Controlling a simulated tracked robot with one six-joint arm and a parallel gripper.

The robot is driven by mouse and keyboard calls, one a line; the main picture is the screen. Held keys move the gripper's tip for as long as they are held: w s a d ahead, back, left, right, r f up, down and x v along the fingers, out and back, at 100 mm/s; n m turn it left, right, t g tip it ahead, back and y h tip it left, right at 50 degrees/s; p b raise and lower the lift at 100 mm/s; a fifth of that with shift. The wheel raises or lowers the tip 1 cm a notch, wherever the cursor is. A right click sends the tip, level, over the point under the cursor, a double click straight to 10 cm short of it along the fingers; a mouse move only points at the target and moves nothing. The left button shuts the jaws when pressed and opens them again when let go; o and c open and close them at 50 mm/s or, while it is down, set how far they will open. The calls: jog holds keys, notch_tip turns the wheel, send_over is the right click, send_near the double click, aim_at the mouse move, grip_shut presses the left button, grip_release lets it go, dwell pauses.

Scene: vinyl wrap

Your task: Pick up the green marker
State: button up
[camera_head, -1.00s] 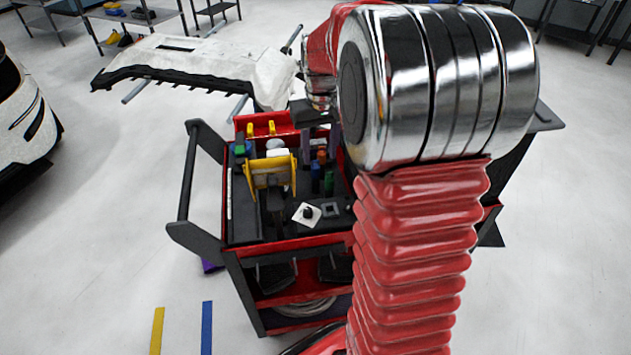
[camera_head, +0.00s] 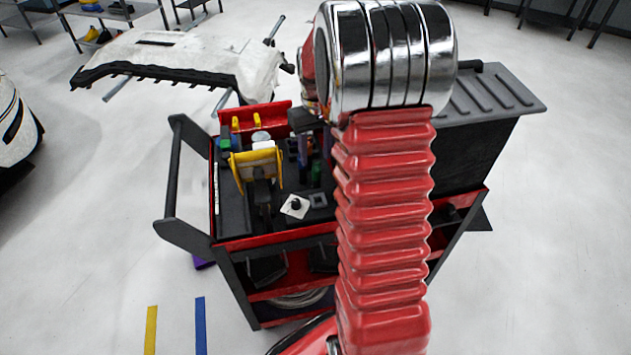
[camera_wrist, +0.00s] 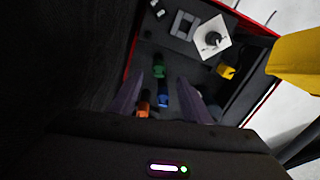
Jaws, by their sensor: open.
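The green marker (camera_wrist: 158,71) shows its green end in the wrist view, in the dark tray of the red and black cart (camera_head: 275,240). It lies between the lines of my two purplish fingers, a little beyond their tips. My gripper (camera_wrist: 160,86) is open and points down into the tray, with nothing clearly held. A blue marker (camera_wrist: 137,97) and an orange one (camera_wrist: 145,107) stand close by, nearer my palm. In the head view my arm hides much of the gripper and the markers.
A white square with a black knob (camera_head: 295,206) and a grey square frame (camera_head: 318,200) lie on the tray. A yellow holder (camera_head: 255,168) stands left of my gripper. The cart's red wall (camera_wrist: 247,22) edges the tray.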

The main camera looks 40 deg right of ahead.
aim_at(316, 176)
jog(key=shift+f, duration=2.3)
jog(key=shift+d+f, duration=0.1)
jog(key=shift+f, duration=2.5)
jog(key=shift+c, duration=0.6)
grip_shut()
jog(key=shift+r, duration=0.1)
